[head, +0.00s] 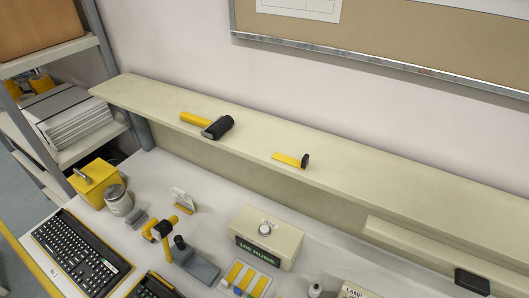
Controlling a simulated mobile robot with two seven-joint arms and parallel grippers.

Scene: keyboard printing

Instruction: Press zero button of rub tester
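The rub tester appears to be the beige box (281,229) with a dark display reading "100 RUBS" (258,252) on its front, on the white worktop at lower middle. A round silver knob or button (265,228) is on its top face. I cannot tell whether that is the zero button; no label naming a zero button is readable. Neither of my grippers shows in the head view.
Two yellow-handled tools, a larger one (216,127) and a smaller one (305,161), lie on the shelf (150,98) above. A grey stand with a black knob (196,265), a jar (118,200) and keyboards (80,250) crowd the left.

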